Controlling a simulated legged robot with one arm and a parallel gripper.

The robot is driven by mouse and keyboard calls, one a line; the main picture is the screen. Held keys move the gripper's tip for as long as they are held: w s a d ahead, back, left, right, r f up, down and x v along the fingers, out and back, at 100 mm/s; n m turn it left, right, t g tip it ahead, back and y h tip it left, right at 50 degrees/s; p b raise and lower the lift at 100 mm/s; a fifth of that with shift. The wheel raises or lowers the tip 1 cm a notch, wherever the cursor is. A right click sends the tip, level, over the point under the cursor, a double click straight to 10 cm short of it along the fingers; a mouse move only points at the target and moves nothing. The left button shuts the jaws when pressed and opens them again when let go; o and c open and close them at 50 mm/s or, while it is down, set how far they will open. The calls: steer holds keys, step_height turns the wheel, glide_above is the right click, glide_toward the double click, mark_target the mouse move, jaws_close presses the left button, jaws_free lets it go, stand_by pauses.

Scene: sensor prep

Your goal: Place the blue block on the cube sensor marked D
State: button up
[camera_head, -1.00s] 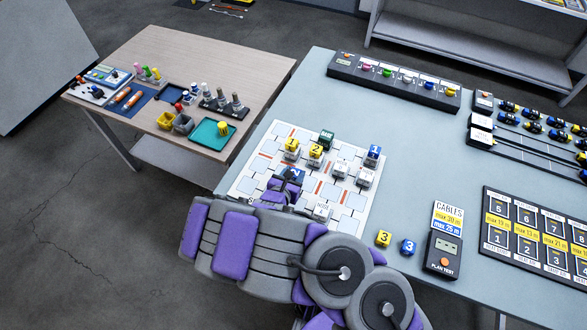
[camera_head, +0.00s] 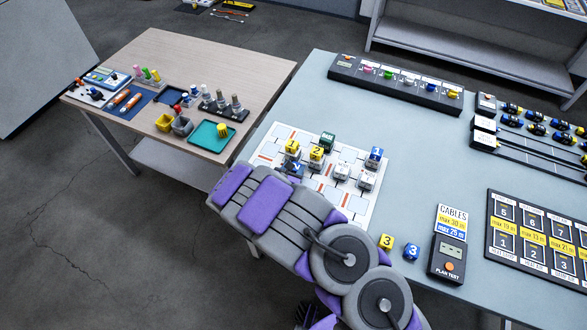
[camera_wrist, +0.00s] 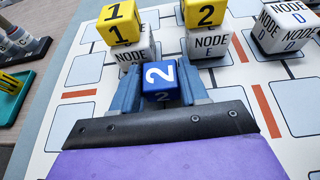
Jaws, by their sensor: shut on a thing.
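My gripper (camera_wrist: 160,90) is shut on a blue block marked 2 (camera_wrist: 159,82), with one finger on each side of it, above the white board. The head view shows the blue block (camera_head: 297,168) past my arm. The cube sensor marked D (camera_wrist: 282,30) stands to the right and farther off in the wrist view, its top bare. In the head view it appears to be the white cube (camera_head: 342,171) right of the yellow blocks. My gripper is apart from it.
Yellow block 1 (camera_wrist: 118,22) and yellow block 2 (camera_wrist: 206,14) sit on node cubes just beyond my gripper. A blue block 1 (camera_head: 375,154), a green block (camera_head: 328,139) and another white cube (camera_head: 366,181) stand near. Loose blocks 3 (camera_head: 411,251) lie at the front.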

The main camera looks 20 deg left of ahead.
steer(key=shift+f, duration=0.1)
steer(key=o, duration=1)
steer(key=shift+a, duration=0.1)
steer(key=p+v, duration=0.2)
steer(key=v, duration=0.8)
steer(key=shift+s+a, duration=0.1)
steer(key=shift+s, duration=0.05)
steer(key=shift+p+v, duration=0.35)
steer(key=shift+v, duration=0.6)
